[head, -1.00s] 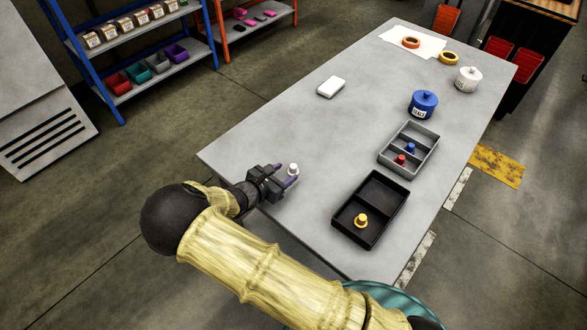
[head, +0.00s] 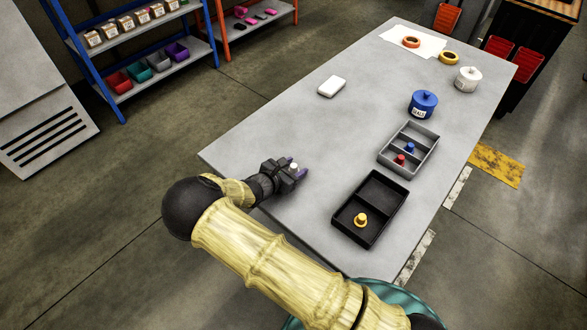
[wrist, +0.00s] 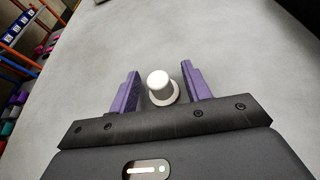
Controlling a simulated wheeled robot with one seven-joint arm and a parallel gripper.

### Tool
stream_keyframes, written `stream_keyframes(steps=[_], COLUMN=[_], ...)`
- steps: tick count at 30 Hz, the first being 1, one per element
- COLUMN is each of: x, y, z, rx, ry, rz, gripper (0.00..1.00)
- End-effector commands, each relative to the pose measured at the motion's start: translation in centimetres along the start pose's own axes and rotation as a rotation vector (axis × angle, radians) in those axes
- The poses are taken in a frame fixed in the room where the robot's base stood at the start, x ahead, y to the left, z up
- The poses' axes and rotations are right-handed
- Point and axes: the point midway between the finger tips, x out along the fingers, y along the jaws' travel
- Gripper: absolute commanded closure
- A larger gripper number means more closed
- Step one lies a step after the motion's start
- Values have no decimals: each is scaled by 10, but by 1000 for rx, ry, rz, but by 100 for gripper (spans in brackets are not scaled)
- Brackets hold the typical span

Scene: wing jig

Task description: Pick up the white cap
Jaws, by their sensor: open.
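The white cap (wrist: 160,88) stands upright on the grey table, a short round knob on a wider flange. In the wrist view it is between the two purple fingers of my gripper (wrist: 162,93), with a visible gap to the left finger and a narrower one to the right finger. My gripper is open and low over the table. In the head view my gripper (head: 295,172) partly covers the white cap (head: 293,166), so only its top shows there.
A black tray (head: 344,229) with a yellow cap (head: 361,220) lies to the right. Behind it are a grey divided tray (head: 424,138) with red and blue caps, a blue jar (head: 423,104) and a white jar (head: 467,80). A white block (head: 332,87) lies farther back.

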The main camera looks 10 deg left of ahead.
Motion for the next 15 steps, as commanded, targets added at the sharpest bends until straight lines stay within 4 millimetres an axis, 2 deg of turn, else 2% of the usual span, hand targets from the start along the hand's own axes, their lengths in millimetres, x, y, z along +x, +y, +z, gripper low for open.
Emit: stream_keyframes(steps=[6, 13, 15], x=[-1, -1, -1], y=[1, 1, 1], z=[0, 0, 0], rx=[-1, 0, 0], ry=[0, 0, 0], rz=[2, 2, 1], gripper=[54, 99, 99])
